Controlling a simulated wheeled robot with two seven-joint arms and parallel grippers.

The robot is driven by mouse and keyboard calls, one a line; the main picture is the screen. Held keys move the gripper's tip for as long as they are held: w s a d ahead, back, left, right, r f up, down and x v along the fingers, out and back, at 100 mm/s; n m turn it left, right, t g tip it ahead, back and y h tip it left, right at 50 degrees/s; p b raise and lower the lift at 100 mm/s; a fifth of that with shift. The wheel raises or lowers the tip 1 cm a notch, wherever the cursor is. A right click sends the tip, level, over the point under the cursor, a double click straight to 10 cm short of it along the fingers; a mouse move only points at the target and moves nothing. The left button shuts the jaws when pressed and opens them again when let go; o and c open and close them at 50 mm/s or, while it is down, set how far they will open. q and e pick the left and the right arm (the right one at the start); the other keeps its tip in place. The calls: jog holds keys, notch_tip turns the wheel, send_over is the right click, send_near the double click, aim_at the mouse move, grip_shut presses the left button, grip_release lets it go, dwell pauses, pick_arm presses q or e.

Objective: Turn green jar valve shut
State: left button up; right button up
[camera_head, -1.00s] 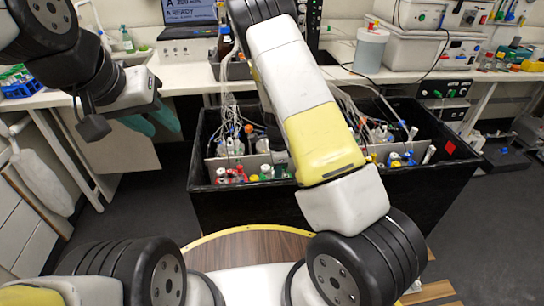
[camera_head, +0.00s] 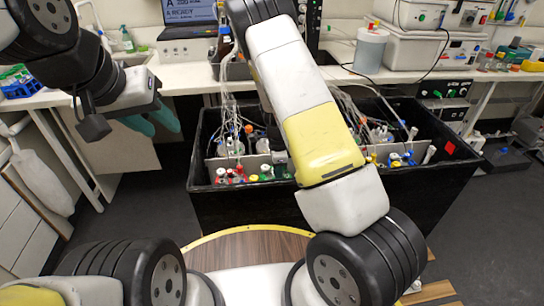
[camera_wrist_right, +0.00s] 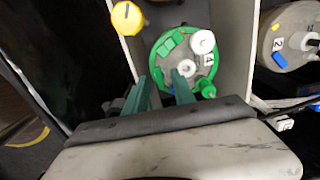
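The green jar (camera_wrist_right: 185,62) shows from above in the right wrist view. Its lid has a green rim, white caps, a small green valve (camera_wrist_right: 207,88) at the lower right and a label. My right gripper (camera_wrist_right: 167,77) is open, its two green fingers apart at the lid's lower left edge. I cannot tell whether they touch it. Nothing shows between them. In the head view my right forearm hides the right gripper and part of the jars. My left gripper (camera_head: 150,119) hangs at the left, apart from the jars, its teal fingers open and empty.
A black bin (camera_head: 330,215) with a divider holds several jars with coloured caps, tubes and cables. A yellow cap (camera_wrist_right: 127,17) and a grey-lidded jar (camera_wrist_right: 290,38) flank the green jar. The bench (camera_head: 345,82) behind carries a laptop (camera_head: 190,14) and instruments.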

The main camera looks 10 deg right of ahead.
jog(key=shift+r, duration=0.1)
notch_tip(320, 180, up, 8)
jog(key=shift+f, duration=0.2)
dwell(0.4)
jog(key=s+r+n+t+y, duration=0.15)
jog(key=s+r+n, duration=0.35)
jog(key=r, duration=0.6)
jog(key=s+r+n+t+y, duration=0.15)
jog(key=s+r+n, duration=0.25)
jog(key=r, duration=0.6)
jog(key=s+d+r+n+t, duration=0.2)
jog(key=s+r+n, duration=0.7)
jog(key=s, duration=0.6)
jog(key=shift+d+r+n+t+h, duration=0.4)
jog(key=shift+r+t, duration=0.2)
jog(key=shift+r, duration=0.1)
